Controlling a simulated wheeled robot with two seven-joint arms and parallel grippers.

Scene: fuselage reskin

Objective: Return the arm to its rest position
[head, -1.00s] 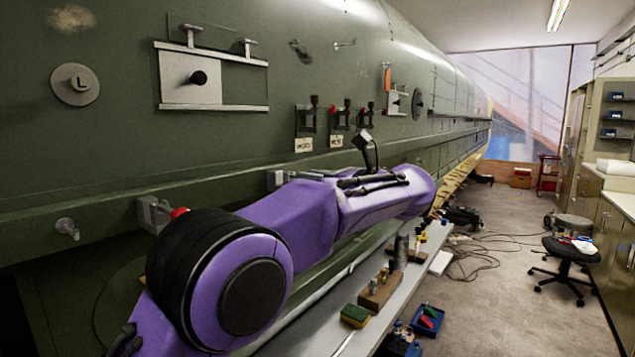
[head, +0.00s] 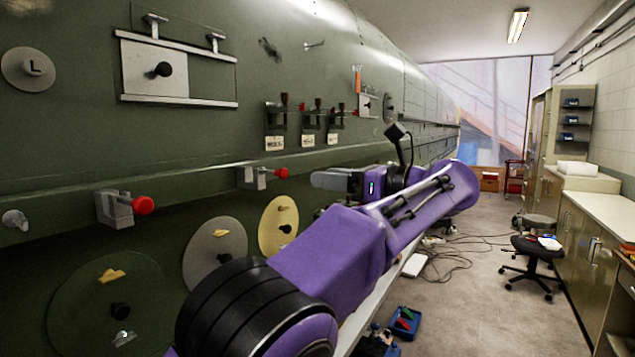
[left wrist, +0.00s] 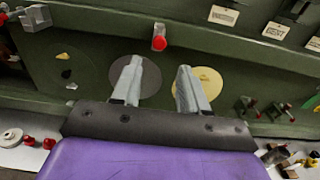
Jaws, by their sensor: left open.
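My left arm is purple with a black joint band and reaches in from the bottom of the head view. My left gripper (head: 318,181) has grey fingers pointing left toward the green fuselage side (head: 330,80). In the left wrist view its two fingers (left wrist: 160,72) are spread apart with nothing between them. Behind them are a grey disc (left wrist: 149,77) and a yellow disc (left wrist: 208,84) on the fuselage. The fingertips look apart from the wall. My right gripper is not in view.
Red-knobbed clamps (head: 118,207) and (head: 262,177) stick out of the fuselage near the arm. A bench with tools runs below, with a blue tray (head: 404,323) at its side. A black stool (head: 535,250) and cabinets stand right.

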